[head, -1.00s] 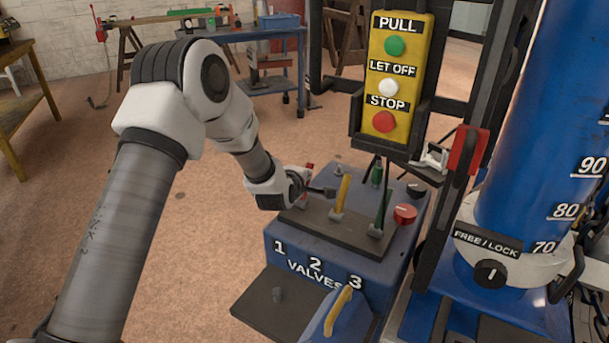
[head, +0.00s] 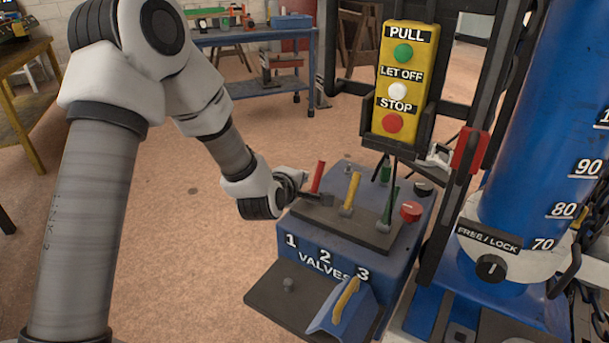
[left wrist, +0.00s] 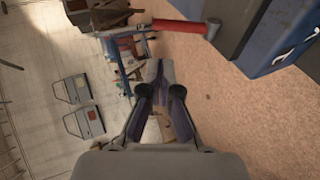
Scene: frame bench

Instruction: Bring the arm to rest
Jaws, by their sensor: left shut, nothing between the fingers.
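My left arm comes in from the left in the head view. The yellow lever (head: 350,190) and green lever (head: 389,206) stand on the box too. My right gripper is not in view.
A yellow button panel (head: 401,80) hangs behind the valve box. A large blue cylinder (head: 545,130) stands to the right, with a FREE/LOCK knob (head: 490,268). A blue trolley (head: 270,88) is at the back. The floor (head: 190,240) left of the box is clear.

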